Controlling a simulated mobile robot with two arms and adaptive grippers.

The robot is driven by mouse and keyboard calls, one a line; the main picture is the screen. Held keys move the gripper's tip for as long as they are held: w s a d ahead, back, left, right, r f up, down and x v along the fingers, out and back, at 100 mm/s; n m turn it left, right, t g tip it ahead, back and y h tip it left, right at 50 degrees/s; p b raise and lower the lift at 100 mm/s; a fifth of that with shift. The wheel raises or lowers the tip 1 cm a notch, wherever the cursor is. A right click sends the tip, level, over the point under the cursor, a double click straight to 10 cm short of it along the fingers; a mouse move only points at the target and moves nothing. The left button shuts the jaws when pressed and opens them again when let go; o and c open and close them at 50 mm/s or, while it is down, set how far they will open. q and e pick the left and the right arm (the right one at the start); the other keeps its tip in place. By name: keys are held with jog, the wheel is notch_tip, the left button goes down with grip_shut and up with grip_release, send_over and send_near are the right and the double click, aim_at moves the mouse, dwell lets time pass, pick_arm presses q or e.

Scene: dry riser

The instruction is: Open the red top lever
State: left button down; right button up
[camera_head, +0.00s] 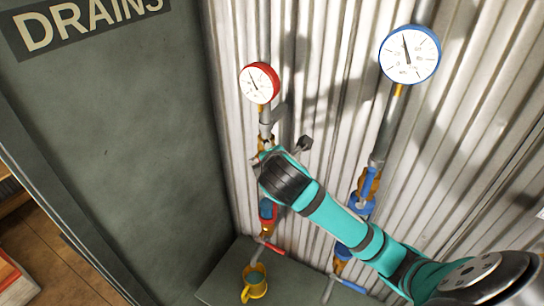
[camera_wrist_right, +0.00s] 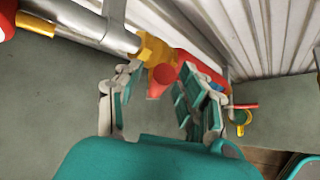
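The red top lever (camera_wrist_right: 163,74) shows end-on in the right wrist view, beside a brass valve body (camera_wrist_right: 155,50) on the grey pipe. My right gripper (camera_wrist_right: 166,92) is open, with one finger on each side of the lever's red end; I cannot tell whether either finger touches it. In the head view my right gripper (camera_head: 266,153) is at the left pipe, below the red-rimmed gauge (camera_head: 259,83), and my arm hides the top lever. My left gripper is not in view.
A lower red lever (camera_head: 270,247) sits above a yellow cup (camera_head: 254,284). The right pipe carries a blue-rimmed gauge (camera_head: 410,54), an upper blue lever (camera_head: 368,184) and a lower blue lever (camera_head: 352,286). Corrugated wall (camera_head: 325,60) stands behind; a grey-green door panel (camera_head: 120,130) is left.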

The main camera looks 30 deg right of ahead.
jog(key=shift+s, duration=0.1)
jog(key=v, duration=0.7)
jog(key=shift+a, duration=0.1)
jog(key=shift+c, duration=0.4)
